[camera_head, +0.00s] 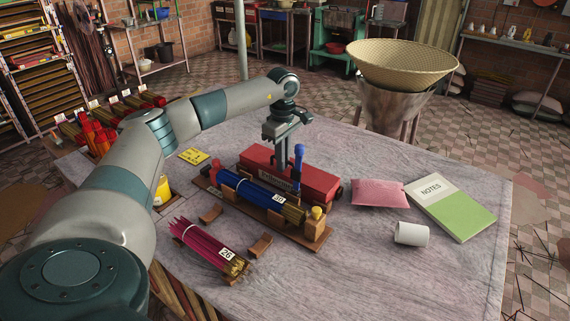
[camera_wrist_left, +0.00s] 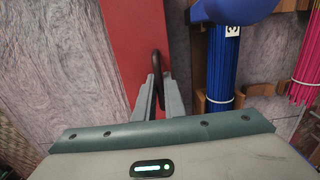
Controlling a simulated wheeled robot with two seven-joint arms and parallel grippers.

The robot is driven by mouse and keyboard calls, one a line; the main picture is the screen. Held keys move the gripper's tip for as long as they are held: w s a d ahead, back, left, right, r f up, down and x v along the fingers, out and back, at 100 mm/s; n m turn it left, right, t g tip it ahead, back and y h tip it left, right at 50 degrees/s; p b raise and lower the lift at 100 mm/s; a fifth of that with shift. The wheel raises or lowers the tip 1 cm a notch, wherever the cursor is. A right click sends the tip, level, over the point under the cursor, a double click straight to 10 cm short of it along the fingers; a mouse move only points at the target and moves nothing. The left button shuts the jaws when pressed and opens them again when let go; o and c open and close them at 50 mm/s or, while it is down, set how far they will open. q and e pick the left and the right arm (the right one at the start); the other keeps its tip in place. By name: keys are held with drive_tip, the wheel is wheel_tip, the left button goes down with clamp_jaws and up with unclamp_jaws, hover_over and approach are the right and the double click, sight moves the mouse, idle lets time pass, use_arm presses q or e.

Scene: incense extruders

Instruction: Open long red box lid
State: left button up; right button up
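The long red box (camera_head: 318,183) lies on the table behind a wooden rack, its lid down as far as I can see. In the left wrist view the red lid (camera_wrist_left: 136,40) runs up the picture, with a dark loop handle (camera_wrist_left: 157,62) on it. My left gripper (camera_head: 281,166) points down over the box. In the left wrist view its fingers (camera_wrist_left: 158,82) sit close together, one on each side of the handle, and look shut on it. The gripper hides part of the box in the head view. My right gripper is not in view.
Blue-wrapped sticks (camera_head: 258,196) lie in the wooden rack (camera_head: 310,232) just in front of the box, with a blue-topped tool (camera_head: 298,155) upright. Pink sticks (camera_head: 207,245) lie nearer. A pink pouch (camera_head: 379,193), white mug (camera_head: 411,234) and green notebook (camera_head: 460,214) lie right.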

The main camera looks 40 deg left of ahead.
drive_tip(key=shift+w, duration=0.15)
use_arm(q)
drive_tip(key=shift+w+r+p, duration=0.4)
drive_tip(key=shift+r, duration=0.25)
drive_tip(key=shift+a, duration=0.1)
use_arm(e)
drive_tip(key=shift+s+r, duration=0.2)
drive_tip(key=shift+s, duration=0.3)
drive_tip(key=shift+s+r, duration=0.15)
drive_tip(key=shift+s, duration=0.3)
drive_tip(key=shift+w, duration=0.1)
use_arm(q)
drive_tip(key=shift+w+r, duration=0.1)
drive_tip(key=shift+w, duration=0.05)
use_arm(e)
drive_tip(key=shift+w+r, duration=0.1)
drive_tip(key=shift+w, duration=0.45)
